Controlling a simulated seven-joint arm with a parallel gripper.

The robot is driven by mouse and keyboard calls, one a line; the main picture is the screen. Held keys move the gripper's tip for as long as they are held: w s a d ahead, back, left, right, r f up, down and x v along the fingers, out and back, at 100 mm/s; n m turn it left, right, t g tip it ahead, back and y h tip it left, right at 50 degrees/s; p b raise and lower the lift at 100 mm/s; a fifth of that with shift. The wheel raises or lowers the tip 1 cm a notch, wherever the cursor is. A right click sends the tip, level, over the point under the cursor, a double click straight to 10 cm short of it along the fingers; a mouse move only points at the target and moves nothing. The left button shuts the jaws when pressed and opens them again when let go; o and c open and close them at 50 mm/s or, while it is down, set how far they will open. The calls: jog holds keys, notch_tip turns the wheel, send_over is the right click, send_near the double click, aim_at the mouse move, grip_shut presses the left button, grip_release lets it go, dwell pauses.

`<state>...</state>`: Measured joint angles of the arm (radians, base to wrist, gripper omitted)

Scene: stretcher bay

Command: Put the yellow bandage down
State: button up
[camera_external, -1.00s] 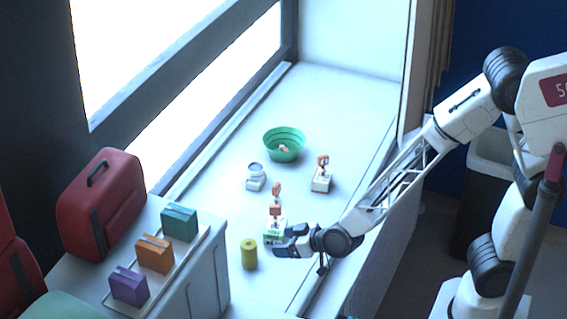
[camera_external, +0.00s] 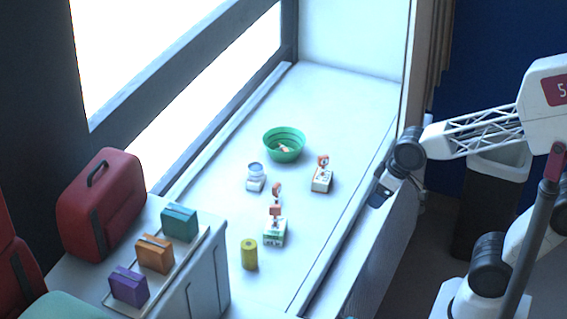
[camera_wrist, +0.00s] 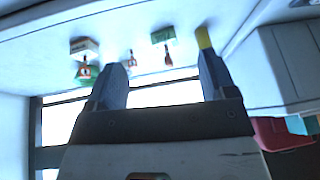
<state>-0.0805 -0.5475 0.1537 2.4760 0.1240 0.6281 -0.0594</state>
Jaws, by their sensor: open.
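The yellow bandage (camera_external: 249,254) is a small upright roll standing on the white counter near its front end. In the wrist view the yellow bandage (camera_wrist: 203,38) shows just beyond the tip of the right finger, with a clear distance I cannot judge from that view. My gripper (camera_external: 377,199) is open and empty at the right edge of the counter, well apart from the bandage. In the wrist view my gripper (camera_wrist: 160,75) shows both fingers spread with nothing between them.
A green bowl (camera_external: 284,146) holds a small item at the back. A white jar (camera_external: 255,178) and two small boxes, one green and white (camera_external: 274,233), one white (camera_external: 321,181), stand on the counter (camera_external: 345,110). Purple (camera_external: 129,287), orange (camera_external: 155,255) and teal (camera_external: 179,222) packs and a red bag (camera_external: 102,205) are left.

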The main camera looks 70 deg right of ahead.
jog(key=s+d+r+g+h, duration=0.1)
jog(key=s+d, duration=0.3)
jog(key=s, duration=0.4)
jog(key=shift+s+d+r+m+g, duration=0.25)
jog(key=shift+d+r+m+g, duration=0.2)
jog(key=shift+g, duration=0.15)
dwell(0.4)
